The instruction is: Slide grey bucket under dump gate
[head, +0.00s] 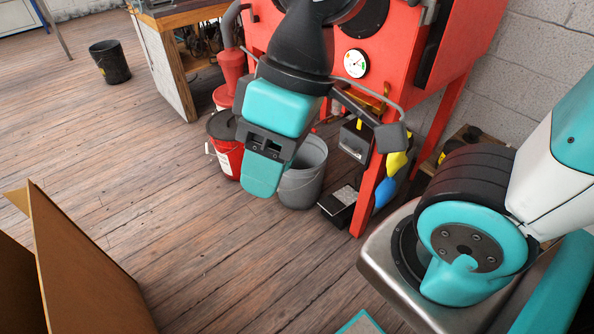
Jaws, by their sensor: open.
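The grey bucket (302,183) stands upright on the wooden floor near the front of the red cabinet (408,62). My gripper (264,153) is open and points down, overlapping the bucket's left rim in the head view. I see no grip on the bucket and cannot tell the gap between them. My gripper and wrist cover the area under the cabinet, and I cannot make out the dump gate. A dark bar with a grey block (391,137) shows right of my gripper; I cannot tell whether it belongs to the gate.
A red bucket (228,157) stands left of the grey one. A black box (338,207) and a red cabinet leg (370,190) are to its right. A black bucket (109,62) stands far left, a cardboard box (85,265) lower left. Floor between is clear.

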